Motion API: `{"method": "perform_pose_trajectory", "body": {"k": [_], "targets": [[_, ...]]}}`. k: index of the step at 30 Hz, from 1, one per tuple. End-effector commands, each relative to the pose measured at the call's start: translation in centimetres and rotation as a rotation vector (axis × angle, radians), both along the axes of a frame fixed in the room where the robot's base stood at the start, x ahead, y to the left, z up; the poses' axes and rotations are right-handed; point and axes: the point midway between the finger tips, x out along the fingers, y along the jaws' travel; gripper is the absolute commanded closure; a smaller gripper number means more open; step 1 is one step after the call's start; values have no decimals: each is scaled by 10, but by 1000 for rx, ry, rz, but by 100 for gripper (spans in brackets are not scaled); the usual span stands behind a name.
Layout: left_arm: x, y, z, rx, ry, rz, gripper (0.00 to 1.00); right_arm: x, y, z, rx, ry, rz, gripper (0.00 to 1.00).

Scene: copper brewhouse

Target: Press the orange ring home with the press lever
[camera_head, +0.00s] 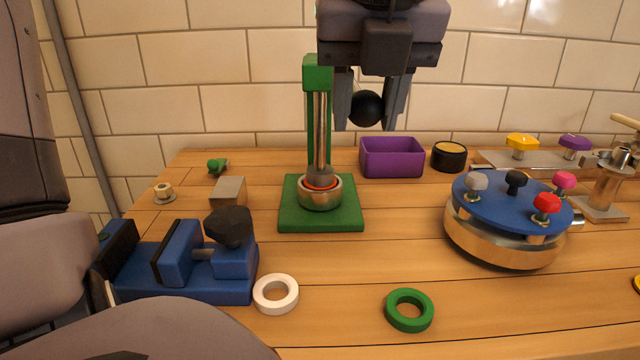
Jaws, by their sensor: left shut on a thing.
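The green press (290,222) stands upright on the bench, with a square base, a green post and a metal ram. The ram's lower end is down in a round metal cup (320,200) on the base. A thin arc of the orange ring (312,187) shows inside the cup, around the ram's foot; the rest is hidden. My left gripper (368,112) hangs from the top, right of the post, its fingers shut on the black ball knob (366,108) of the press lever. The lever's bar is hidden behind the gripper. My right gripper is not in view.
A blue vise (190,275), a white ring (275,294) and a green ring (409,310) lie in front. A purple bin (391,158) and black round pot (449,156) stand behind right. A blue-topped drum with coloured knobs (510,215) stands right. Tiled wall closes the back.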

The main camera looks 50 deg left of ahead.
Motion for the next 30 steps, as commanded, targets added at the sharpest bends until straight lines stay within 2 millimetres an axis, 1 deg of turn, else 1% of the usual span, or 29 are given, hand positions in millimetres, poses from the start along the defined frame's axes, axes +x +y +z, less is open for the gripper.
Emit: {"method": "perform_pose_trajectory", "body": {"k": [1, 14, 30], "targets": [[-1, 0, -5, -4, 18, 1, 100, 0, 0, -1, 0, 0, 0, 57], [-1, 0, -7, -3, 20, 0, 100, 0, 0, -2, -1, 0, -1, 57], [-2, 0, -15, -3, 20, 0, 100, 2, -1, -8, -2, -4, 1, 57]]}}
